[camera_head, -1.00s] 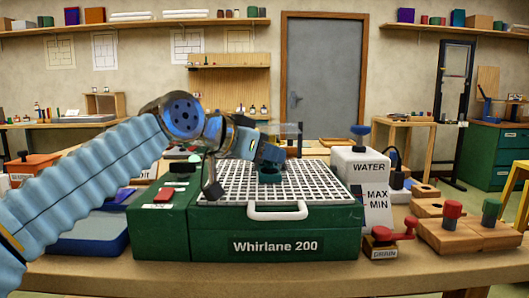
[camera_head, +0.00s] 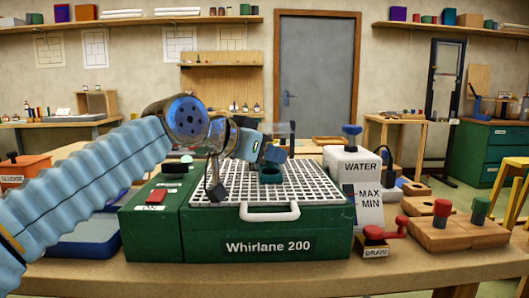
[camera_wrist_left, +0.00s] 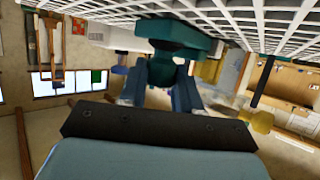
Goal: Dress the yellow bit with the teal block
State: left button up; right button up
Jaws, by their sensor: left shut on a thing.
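The teal block (camera_head: 270,175) is held between the fingers of my left gripper (camera_head: 272,153), low over the white grid of the green Whirlane 200 machine. In the left wrist view, the teal block (camera_wrist_left: 172,35) sits at the fingertips of my left gripper (camera_wrist_left: 160,75), close to the grid; I cannot tell whether it touches the grid. A yellow piece (camera_wrist_left: 262,121) on a dark shaft, which looks like the yellow bit, is to the right of the block and apart from it in that view. I cannot make out the yellow in the head view. My right gripper is out of view.
The machine (camera_head: 160,232) has a white front handle (camera_head: 270,212) and a red switch (camera_head: 156,196). A clear shield (camera_head: 280,130) stands behind my gripper. The white water tank (camera_head: 357,190), red drain tap (camera_head: 385,232) and wooden blocks (camera_head: 455,233) are at the right.

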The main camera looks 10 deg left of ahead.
pick_arm(q)
jog(key=shift+w+d, duration=0.1)
jog(key=shift+d, duration=0.2)
jog(key=shift+a, duration=0.2)
jog(key=shift+s+a, duration=0.25)
jog(key=shift+a, duration=0.25)
jog(key=shift+a, duration=0.15)
dwell(0.5)
jog(key=shift+a, duration=0.15)
jog(key=shift+s+d+b, duration=0.15)
jog(key=shift+s+b, duration=0.15)
jog(key=shift+s, duration=0.25)
jog(key=shift+s+d+b, duration=0.15)
jog(key=shift+s+b, duration=0.1)
jog(key=shift+s, duration=0.3)
jog(key=shift+s+d+r+p, duration=0.1)
jog(key=shift+s+r+p, duration=0.25)
jog(key=shift+r+p, duration=0.3)
jog(key=shift+s+d+r+p, duration=0.1)
jog(key=shift+s+r+p, duration=0.25)
jog(key=shift+r, duration=0.35)
jog(key=shift+s+d+r+p, duration=0.2)
jog(key=shift+s+r, duration=0.2)
jog(key=shift+r, duration=0.2)
jog(key=shift+s+d+r+p, duration=0.1)
jog(key=shift+s+r+p, duration=0.1)
jog(key=shift+s+r, duration=0.25)
jog(key=shift+w+r, duration=0.1)
